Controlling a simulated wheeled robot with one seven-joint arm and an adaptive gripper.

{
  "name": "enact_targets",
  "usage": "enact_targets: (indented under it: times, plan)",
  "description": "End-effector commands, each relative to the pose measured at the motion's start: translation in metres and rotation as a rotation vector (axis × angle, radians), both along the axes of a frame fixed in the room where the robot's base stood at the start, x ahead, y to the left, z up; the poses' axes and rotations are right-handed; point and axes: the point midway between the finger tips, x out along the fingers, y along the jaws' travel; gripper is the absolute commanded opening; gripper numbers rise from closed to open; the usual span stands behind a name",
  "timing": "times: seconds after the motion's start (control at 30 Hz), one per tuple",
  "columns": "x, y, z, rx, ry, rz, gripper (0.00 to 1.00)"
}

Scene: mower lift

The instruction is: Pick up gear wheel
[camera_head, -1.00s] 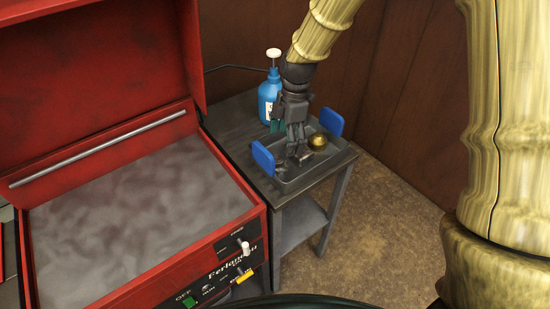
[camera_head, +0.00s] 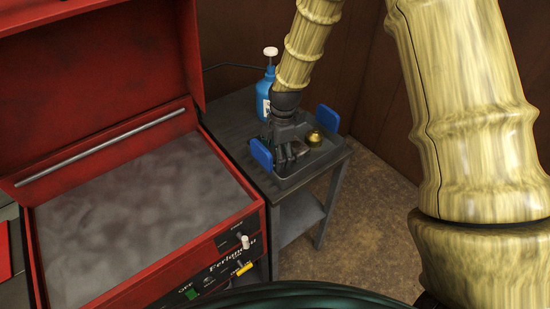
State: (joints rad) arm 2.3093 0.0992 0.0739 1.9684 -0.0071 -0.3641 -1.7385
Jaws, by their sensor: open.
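A blue pump bottle (camera_head: 264,98) stands behind my gripper. A large red open-lidded machine (camera_head: 150,205) stands close on the left. Bare floor (camera_head: 375,220) lies to the right.

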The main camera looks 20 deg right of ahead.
Motion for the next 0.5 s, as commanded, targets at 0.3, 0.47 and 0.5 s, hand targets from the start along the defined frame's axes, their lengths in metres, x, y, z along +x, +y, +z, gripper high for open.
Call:
enact_targets:
  times: [0.3,0.47,0.5]
  plan:
    - [0.000,0.002,-0.014,0.000,0.000,-0.001,0.85]
    - [0.000,0.002,-0.014,0.000,0.000,-0.001,0.85]
    - [0.000,0.002,-0.014,0.000,0.000,0.000,0.79]
